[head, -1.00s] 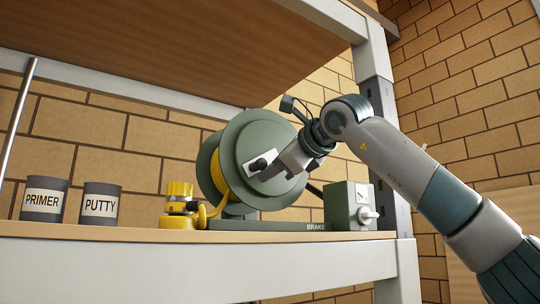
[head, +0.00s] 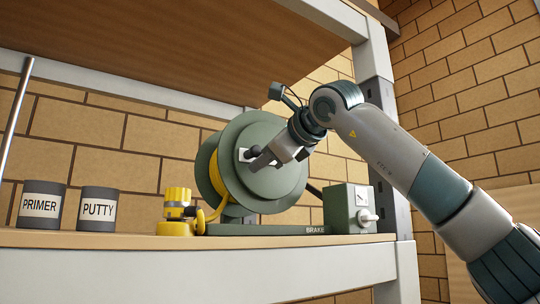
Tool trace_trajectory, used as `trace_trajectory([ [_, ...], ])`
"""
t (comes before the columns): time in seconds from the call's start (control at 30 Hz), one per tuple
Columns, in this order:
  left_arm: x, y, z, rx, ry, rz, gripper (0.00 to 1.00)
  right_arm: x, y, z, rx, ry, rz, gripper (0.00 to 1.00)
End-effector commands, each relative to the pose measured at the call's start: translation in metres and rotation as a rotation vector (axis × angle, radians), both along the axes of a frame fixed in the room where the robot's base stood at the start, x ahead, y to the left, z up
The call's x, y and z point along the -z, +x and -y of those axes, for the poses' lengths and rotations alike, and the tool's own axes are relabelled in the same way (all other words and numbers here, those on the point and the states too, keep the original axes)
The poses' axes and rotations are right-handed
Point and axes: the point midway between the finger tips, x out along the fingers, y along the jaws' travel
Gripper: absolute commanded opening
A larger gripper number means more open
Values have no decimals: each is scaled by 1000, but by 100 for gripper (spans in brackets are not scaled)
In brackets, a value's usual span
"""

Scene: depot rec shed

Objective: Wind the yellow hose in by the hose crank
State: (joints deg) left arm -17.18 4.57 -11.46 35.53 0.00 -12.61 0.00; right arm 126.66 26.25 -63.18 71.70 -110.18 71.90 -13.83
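The hose reel (head: 262,190) is a grey-green drum standing on the shelf, with yellow hose (head: 215,179) wound between its discs. The hose crank (head: 241,155), a pale plate with a dark handle, is on the reel's front face, left of its middle. My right gripper (head: 261,160) comes in from the right and is at the crank handle; its fingers appear closed on it and partly hide the handle and crank plate. A yellow hose end fitting (head: 178,203) stands left of the reel. My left gripper is not in view.
The grey box with a switch knob (head: 350,208) stands right of the reel by the upright post. The base is marked BRAKE (head: 317,229). The PRIMER can (head: 40,205) and PUTTY can (head: 98,208) stand at left. A shelf board (head: 180,45) hangs above.

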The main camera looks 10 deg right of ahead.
Motion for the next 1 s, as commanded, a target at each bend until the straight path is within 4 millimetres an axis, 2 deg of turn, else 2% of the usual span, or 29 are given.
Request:
trace_trajectory([
  [0.07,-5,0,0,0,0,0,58,-6,-1,-4,-3,-1,0,0],
  [0.43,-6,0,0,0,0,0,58,-8,-2,-5,-3,-1,0,0],
  [0.73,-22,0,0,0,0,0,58,-28,-3,-10,-4,-1,1,0],
  [1.0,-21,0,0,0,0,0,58,-27,-3,-9,-2,0,1,0],
])
